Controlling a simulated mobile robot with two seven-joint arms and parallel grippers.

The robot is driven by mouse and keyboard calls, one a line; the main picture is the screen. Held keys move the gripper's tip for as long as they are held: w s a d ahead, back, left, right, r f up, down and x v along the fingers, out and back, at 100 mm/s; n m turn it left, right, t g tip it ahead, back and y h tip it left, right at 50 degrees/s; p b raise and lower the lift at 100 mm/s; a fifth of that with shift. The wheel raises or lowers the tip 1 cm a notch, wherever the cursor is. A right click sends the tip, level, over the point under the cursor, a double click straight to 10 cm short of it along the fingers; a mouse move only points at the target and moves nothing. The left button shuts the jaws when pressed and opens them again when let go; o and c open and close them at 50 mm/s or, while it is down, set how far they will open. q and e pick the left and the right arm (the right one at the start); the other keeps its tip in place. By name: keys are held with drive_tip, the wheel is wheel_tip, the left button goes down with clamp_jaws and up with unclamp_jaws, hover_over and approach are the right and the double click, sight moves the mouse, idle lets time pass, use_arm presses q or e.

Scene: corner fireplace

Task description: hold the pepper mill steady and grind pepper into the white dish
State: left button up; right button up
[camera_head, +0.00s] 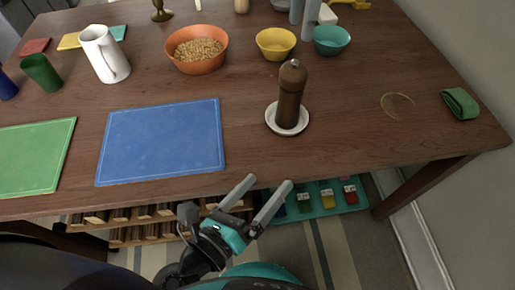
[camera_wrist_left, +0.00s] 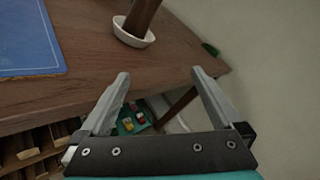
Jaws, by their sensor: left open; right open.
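The brown wooden pepper mill (camera_head: 291,95) stands upright in a small white dish (camera_head: 273,126) near the table's front edge. In the left wrist view, the mill's lower part (camera_wrist_left: 141,16) and the dish (camera_wrist_left: 132,40) show at the top. My left gripper (camera_head: 267,187) is open and empty at the front edge, below and left of the mill, not touching it. Its two fingers frame an empty gap in the left wrist view (camera_wrist_left: 160,78).
A blue board (camera_head: 162,140) and green board (camera_head: 30,155) lie left on the wooden table. Behind are a white pitcher (camera_head: 103,54), orange bowl (camera_head: 196,65), yellow bowl (camera_head: 275,44) and teal bowl (camera_head: 332,40). A green cloth (camera_head: 461,103) lies right. The table beside the mill is clear.

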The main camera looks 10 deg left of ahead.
sight(290, 100)
use_arm(q)
drive_tip(key=w+m, duration=0.1)
drive_tip(key=w, duration=0.1)
drive_tip(key=w+a+r+m+t+y, duration=0.1)
drive_tip(key=w+m, duration=0.1)
drive_tip(key=w+m+t, duration=0.1)
drive_tip(key=w+m, duration=0.1)
drive_tip(key=shift+w+a+r+y, duration=0.1)
drive_tip(key=shift+a+r+y, duration=0.2)
drive_tip(key=shift+r, duration=0.05)
drive_tip(key=shift+w+m+t, duration=0.3)
drive_tip(key=shift+w+m, duration=0.1)
drive_tip(key=x, duration=1.4)
drive_tip(key=shift+w+d, duration=0.1)
drive_tip(key=shift+w, duration=0.3)
